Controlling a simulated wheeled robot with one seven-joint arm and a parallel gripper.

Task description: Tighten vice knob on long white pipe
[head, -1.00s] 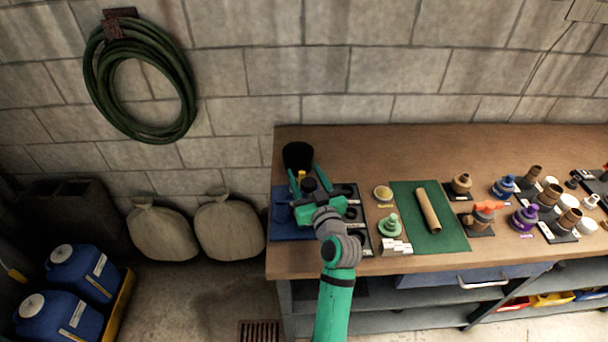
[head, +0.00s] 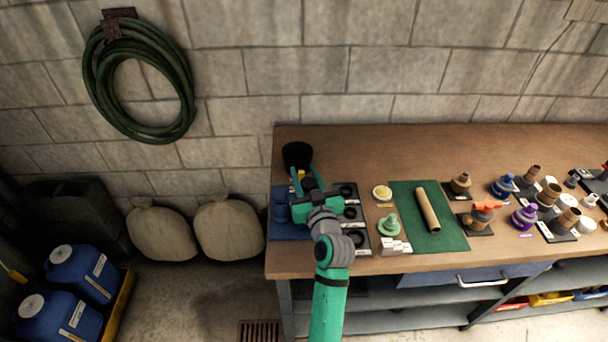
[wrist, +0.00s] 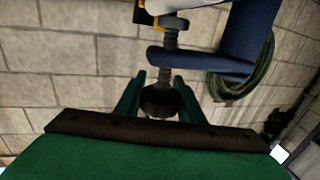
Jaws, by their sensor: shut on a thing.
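A blue vice (head: 279,206) stands on a blue mat at the left end of the workbench. In the wrist view its blue body (wrist: 245,40) is at upper right, with a grey threaded screw (wrist: 170,42) running to a dark round knob (wrist: 160,100). My gripper (wrist: 159,78) is shut on this knob, with one green finger at each side of it. In the head view my gripper (head: 306,180) is over the vice and hides much of it. A pale piece (wrist: 178,22) shows beyond the screw; I cannot tell if it is the long white pipe.
To the right are a black tray of dark rings (head: 352,212), a green mat (head: 405,225) with a tan tube (head: 428,209), and several fittings. The back of the bench (head: 420,150) is clear.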

